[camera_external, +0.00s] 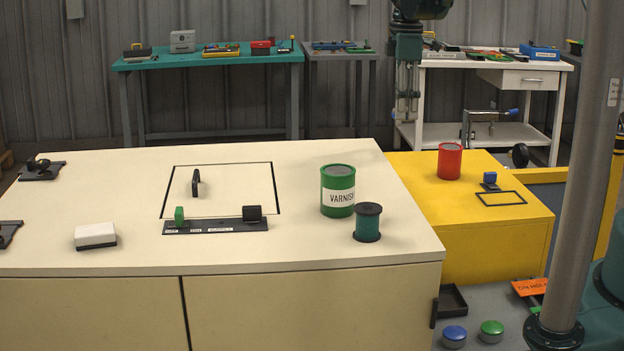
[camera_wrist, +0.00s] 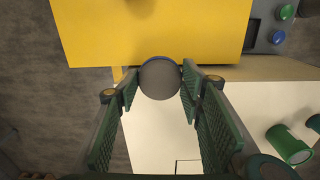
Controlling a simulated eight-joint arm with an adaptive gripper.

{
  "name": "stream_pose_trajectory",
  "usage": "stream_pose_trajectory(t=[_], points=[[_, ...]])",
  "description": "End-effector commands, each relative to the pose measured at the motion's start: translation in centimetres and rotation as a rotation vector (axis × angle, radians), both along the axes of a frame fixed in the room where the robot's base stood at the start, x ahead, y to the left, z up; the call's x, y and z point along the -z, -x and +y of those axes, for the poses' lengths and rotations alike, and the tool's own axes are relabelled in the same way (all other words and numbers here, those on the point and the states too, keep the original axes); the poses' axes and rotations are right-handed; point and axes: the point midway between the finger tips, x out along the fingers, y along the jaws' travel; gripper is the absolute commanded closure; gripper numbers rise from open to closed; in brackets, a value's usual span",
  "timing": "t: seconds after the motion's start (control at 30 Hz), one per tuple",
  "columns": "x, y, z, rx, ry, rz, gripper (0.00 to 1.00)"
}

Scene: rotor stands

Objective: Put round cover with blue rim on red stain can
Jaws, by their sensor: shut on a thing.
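My gripper (camera_wrist: 160,82) is shut on a round grey cover with a blue rim (camera_wrist: 159,78), held between the fingertips in the wrist view. In the external view my gripper (camera_external: 405,112) hangs pointing down, high beyond the far right of the pale bench; the cover is hard to make out there. The red can (camera_external: 449,161) stands upright on the yellow cabinet (camera_external: 497,245), right of and lower than the gripper in the external view.
A green varnish can (camera_external: 338,190) and a green spool (camera_external: 367,222) stand on the pale bench (camera_external: 320,248). A small blue-topped stand (camera_external: 489,181) sits near the red can. A grey column (camera_external: 585,170) rises at right. Blue (camera_external: 454,336) and green (camera_external: 491,331) round pieces lie low.

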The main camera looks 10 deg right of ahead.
Motion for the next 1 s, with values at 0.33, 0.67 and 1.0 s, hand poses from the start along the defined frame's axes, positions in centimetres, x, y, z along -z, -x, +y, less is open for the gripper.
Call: stream_pose_trajectory(t=[0.33,0.67,1.0], points=[[0.3,-4.4,-10.7,-0.023,0.0,0.0,0.76],[0.5,-6.1,-16.4,-0.039,0.0,0.0,0.76],[0.5,-6.3,-16.9,-0.043,0.0,0.0,0.76]])
